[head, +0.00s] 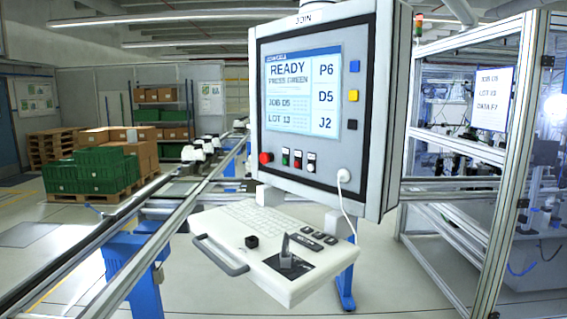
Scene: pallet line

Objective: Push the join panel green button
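The join panel (322,108) stands in the middle of the head view, a light grey box labelled JOIN. Its screen (302,92) reads READY and a line that looks like PRESS GREEN, with job and lot lines below. Under the screen sit a large red button (265,158), a small green button (285,157), a small red button (297,159) and a black-and-white switch or button (311,162). Blue, yellow and dark keys run down the right side of the screen. Neither of my grippers shows in the head view.
A keyboard shelf (270,245) with a handle and a small joystick juts out below the panel. A white cable hangs from the panel. A rail conveyor (130,240) runs along the left. A framed machine cell (490,150) stands right. Green crates (90,170) sit on a pallet.

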